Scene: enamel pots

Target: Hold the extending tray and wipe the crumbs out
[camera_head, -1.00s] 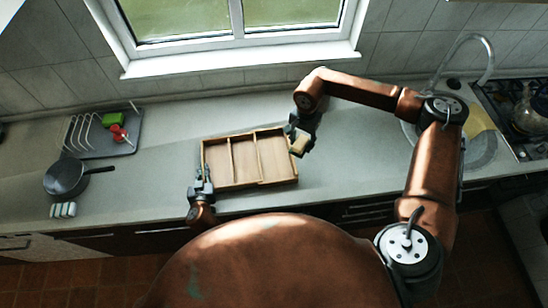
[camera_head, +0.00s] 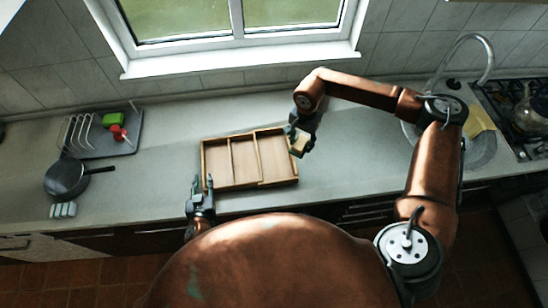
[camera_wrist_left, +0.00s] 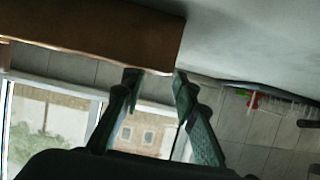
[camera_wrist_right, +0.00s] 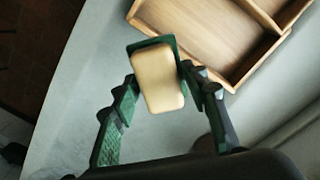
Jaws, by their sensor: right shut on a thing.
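The wooden extending tray (camera_head: 217,187) lies on the counter below the window, with thin dividers making several compartments. I cannot make out crumbs in it. My left gripper (camera_head: 202,181) is open at the tray's front left corner; in the left wrist view its fingers (camera_wrist_left: 157,78) stand apart near the tray's wall (camera_wrist_left: 90,35). I cannot tell if they touch it. My right gripper (camera_head: 299,139) is shut on a beige sponge (camera_wrist_right: 158,80) with a green back. It holds the sponge just off the tray's right end; the tray (camera_wrist_right: 190,62) shows close by in the right wrist view.
At the left are a dark pan (camera_head: 66,178), a striped cloth or sponge (camera_head: 63,210) and a drying rack (camera_head: 85,133) with green and red items. The sink (camera_head: 481,150) and stove (camera_head: 510,100) are at the right. The counter right of the tray is clear.

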